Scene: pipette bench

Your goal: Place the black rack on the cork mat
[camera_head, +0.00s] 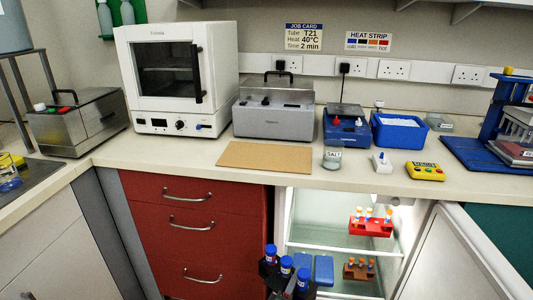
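The black rack (269,269) shows at the bottom centre of the head view, with blue-capped tubes standing in it. It is in front of the red drawers' right edge and the open fridge, below the worktop and apart from it. Its lower part is cut off or lost in dark shapes. The tan cork mat (265,156) lies flat and bare on the worktop, in front of the grey metal bath. I cannot make out any gripper fingers; a dark shape at the rack may be part of my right gripper. My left gripper is not in view.
The open fridge (300,230) holds a red rack (371,228), a brown rack (358,272) and blue blocks (323,268). Its door (460,255) stands open to the right. A salt jar (332,155) stands right of the mat; the grey bath (273,113) is behind it.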

